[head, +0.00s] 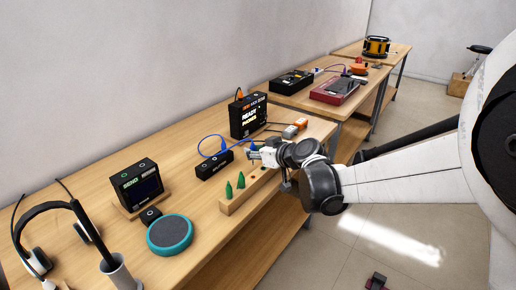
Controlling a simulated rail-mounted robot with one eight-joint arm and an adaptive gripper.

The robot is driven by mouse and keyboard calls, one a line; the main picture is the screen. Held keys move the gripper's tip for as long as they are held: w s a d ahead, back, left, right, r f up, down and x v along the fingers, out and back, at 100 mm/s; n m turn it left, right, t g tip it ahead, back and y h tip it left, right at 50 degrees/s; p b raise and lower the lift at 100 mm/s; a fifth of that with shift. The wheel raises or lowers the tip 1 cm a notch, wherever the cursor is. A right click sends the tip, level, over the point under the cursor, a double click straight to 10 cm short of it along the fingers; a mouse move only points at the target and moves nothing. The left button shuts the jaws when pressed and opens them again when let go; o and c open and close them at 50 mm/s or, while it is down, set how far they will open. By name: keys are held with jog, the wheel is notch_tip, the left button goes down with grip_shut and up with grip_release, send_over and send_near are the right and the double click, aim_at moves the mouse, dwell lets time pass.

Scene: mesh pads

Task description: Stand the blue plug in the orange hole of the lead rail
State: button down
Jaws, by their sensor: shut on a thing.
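The lead rail (258,188) is a light wooden bar on the near bench, toward its front edge. Two green pegs (235,186) stand upright at its left end, and small dark holes show along its top to their right. The hole colours are too small to tell. My gripper (253,152) is over the right part of the rail, its jaws closed on the blue plug (252,146), of which only a small blue bit shows. The plug's lower end and the orange hole cannot be made out. A blue cable (200,146) loops up to the left.
A small black box (214,165) sits just left of the rail. A teal-rimmed round pad (170,234), a black screen (138,187) and headphones (60,235) are nearer. A tall black box (248,117) and grey-orange blocks (294,128) stand behind the gripper.

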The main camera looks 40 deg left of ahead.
jog(key=shift+f+b, duration=1.25)
jog(key=shift+f, duration=0.75)
jog(key=shift+f+b, duration=1.95)
jog(key=shift+f, duration=0.15)
dwell(0.8)
jog(key=c, duration=1.7)
grip_release()
jog(key=shift+r, duration=0.1)
jog(key=v, duration=1.2)
